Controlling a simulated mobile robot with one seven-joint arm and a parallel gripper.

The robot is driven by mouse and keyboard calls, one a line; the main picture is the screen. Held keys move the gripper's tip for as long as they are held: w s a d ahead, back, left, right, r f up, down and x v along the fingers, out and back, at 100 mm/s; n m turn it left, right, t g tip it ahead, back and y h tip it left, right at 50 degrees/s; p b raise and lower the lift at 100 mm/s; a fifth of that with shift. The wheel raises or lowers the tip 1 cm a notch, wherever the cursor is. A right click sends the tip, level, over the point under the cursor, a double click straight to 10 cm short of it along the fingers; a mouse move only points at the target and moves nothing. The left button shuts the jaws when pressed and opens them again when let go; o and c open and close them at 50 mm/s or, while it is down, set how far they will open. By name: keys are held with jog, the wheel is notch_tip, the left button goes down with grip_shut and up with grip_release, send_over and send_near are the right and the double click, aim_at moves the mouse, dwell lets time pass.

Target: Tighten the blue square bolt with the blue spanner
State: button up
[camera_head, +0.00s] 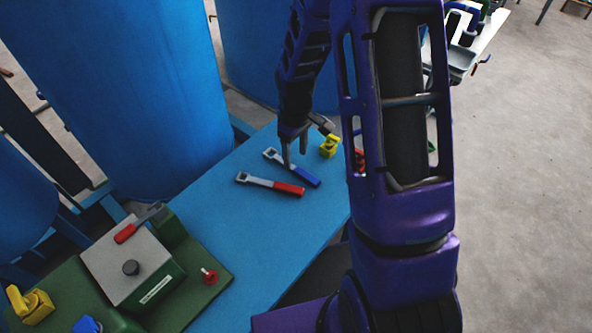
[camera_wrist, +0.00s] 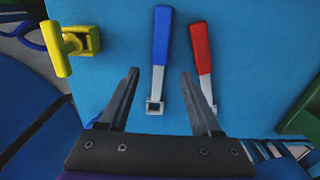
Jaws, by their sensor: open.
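The blue spanner (camera_head: 306,176), with a blue handle and a grey square-holed head, lies on the blue table top (camera_head: 240,225). In the wrist view the blue spanner (camera_wrist: 161,40) points away from me, with its head between my fingers. My gripper (camera_head: 294,157) is open and empty above the spanner's head end; it also shows in the wrist view (camera_wrist: 160,74). Whether the fingers touch the spanner I cannot tell. A blue piece (camera_head: 87,324) at the bottom left on the green machine is cut off by the frame; I cannot tell if it is the blue square bolt.
A red spanner (camera_head: 273,184) lies beside the blue one. A yellow fitting (camera_head: 328,147) stands near the table's right edge. Blue tanks (camera_head: 120,80) stand behind.

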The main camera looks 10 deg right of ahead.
aim_at(296, 168)
notch_tip(296, 168, down, 5)
jog(key=shift+d+r+b, duration=0.1)
jog(key=shift+r+b, duration=0.1)
jog(key=shift+b, duration=0.25)
grip_shut()
